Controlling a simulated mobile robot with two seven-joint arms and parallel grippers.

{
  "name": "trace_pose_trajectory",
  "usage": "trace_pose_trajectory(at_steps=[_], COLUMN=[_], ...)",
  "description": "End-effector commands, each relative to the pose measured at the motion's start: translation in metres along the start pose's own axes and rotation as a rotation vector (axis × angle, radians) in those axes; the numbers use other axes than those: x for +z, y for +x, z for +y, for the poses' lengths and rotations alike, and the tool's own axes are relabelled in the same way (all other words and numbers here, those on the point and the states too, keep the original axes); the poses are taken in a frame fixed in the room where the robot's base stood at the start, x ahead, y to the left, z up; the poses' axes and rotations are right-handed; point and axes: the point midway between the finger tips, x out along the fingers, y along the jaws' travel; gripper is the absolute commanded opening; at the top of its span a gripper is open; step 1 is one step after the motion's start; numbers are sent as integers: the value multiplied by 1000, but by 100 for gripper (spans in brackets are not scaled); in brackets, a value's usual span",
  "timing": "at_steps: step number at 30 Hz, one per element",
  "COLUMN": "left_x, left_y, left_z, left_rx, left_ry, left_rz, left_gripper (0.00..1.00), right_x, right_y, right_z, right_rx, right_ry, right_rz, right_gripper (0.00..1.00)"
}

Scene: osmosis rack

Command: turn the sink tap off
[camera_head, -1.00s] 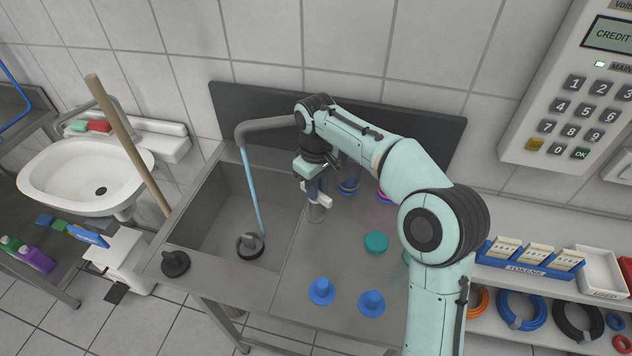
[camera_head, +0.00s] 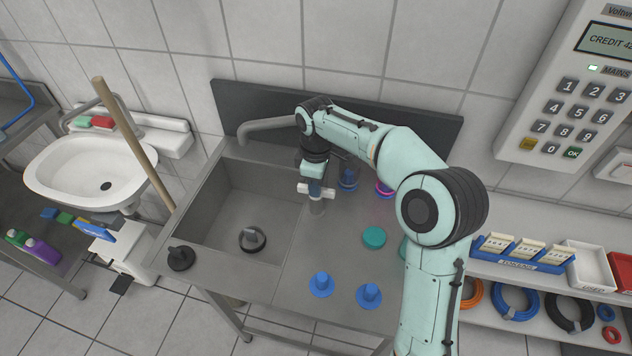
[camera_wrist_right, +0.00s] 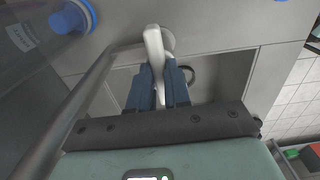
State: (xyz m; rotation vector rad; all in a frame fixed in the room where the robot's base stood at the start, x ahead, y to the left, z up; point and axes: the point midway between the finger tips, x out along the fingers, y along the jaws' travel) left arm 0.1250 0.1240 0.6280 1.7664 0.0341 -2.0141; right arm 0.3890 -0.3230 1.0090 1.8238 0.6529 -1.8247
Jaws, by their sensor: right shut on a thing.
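The grey tap spout (camera_head: 268,129) reaches over the left part of the steel sink basin (camera_head: 215,215). No water shows below its end. My right gripper (camera_head: 316,178) points down beside the basin and is shut on the white tap lever (camera_head: 328,192). In the right wrist view, the blue fingers of my right gripper (camera_wrist_right: 158,88) lie on both sides of the white lever (camera_wrist_right: 153,45). The tap's base is partly hidden by my right arm. My left gripper is not in view.
A black plug (camera_head: 253,240) lies in the basin and a black knob (camera_head: 180,258) stands at its front left corner. Blue caps (camera_head: 321,284) and a teal cap (camera_head: 374,237) stand on the drainboard. A wooden handle (camera_head: 133,140) leans at the left.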

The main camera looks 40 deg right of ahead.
Motion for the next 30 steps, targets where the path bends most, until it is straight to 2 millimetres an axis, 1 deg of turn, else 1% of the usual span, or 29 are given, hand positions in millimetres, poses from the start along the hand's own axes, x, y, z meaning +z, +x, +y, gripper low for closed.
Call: trace_pose_trajectory(at_steps=[9,10,12,20,23,26,30], left_x=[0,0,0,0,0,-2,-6], left_y=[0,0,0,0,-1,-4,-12], left_z=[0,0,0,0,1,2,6], left_rx=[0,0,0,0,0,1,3], left_ry=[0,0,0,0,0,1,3], left_rz=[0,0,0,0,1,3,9], left_gripper=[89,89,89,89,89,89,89], right_x=[0,0,0,0,0,-1,-1], right_y=[0,0,0,0,-5,-17,-48], right_z=[0,0,0,0,0,1,1], right_rx=[1,1,1,1,2,4,6], right_ry=[-7,-7,-6,-4,-3,-3,-3], right_rz=[0,0,0,0,1,3,5], right_gripper=[0,24,43,43,43,43,43])
